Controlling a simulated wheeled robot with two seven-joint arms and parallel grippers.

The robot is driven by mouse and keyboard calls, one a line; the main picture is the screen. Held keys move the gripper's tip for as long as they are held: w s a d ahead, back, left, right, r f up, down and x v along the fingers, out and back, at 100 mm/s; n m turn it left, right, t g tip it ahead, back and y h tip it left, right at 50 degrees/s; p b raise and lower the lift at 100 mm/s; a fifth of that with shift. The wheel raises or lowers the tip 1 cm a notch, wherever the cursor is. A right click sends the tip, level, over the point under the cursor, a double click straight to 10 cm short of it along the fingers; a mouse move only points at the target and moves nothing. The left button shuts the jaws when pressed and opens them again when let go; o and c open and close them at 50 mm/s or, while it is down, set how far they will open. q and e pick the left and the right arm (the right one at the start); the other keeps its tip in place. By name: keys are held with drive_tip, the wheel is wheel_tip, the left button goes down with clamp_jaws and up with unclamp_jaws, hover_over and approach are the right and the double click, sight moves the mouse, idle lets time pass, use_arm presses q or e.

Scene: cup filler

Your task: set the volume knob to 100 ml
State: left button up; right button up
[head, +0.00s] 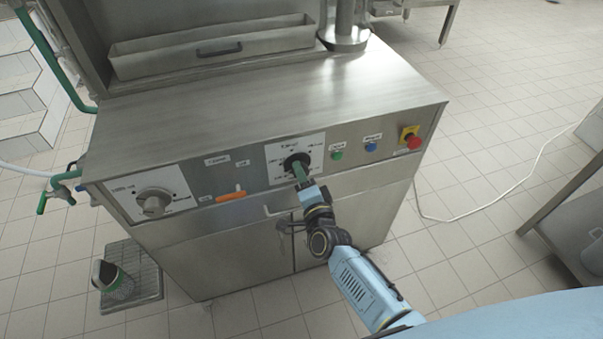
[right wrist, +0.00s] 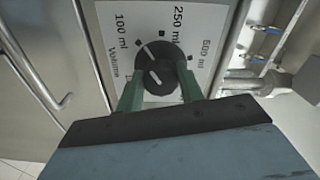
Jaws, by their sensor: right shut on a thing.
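The volume knob (head: 291,158) is dark and round, on a white plate in the machine's front panel. It shows closely in the right wrist view (right wrist: 165,64), with the labels 100 ml (right wrist: 128,29), 250 ml and 500 ml around it. My left gripper is not in view.
Another knob (head: 153,203) sits on a white plate at the panel's left. An orange switch (head: 231,197) lies between the knobs. Green, blue and red (head: 414,143) buttons are to the right. A door handle (head: 284,209) is below the panel.

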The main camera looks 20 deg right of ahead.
drive_tip(key=shift+n+p, duration=0.3)
drive_tip(key=shift+n, duration=0.7)
drive_tip(key=o, duration=1)
drive_tip(key=shift+s, duration=0.1)
drive_tip(key=s+p, duration=0.1)
drive_tip(key=s, duration=1.2)
drive_tip(key=shift+s+d, duration=0.15)
drive_tip(key=shift+d, duration=0.1)
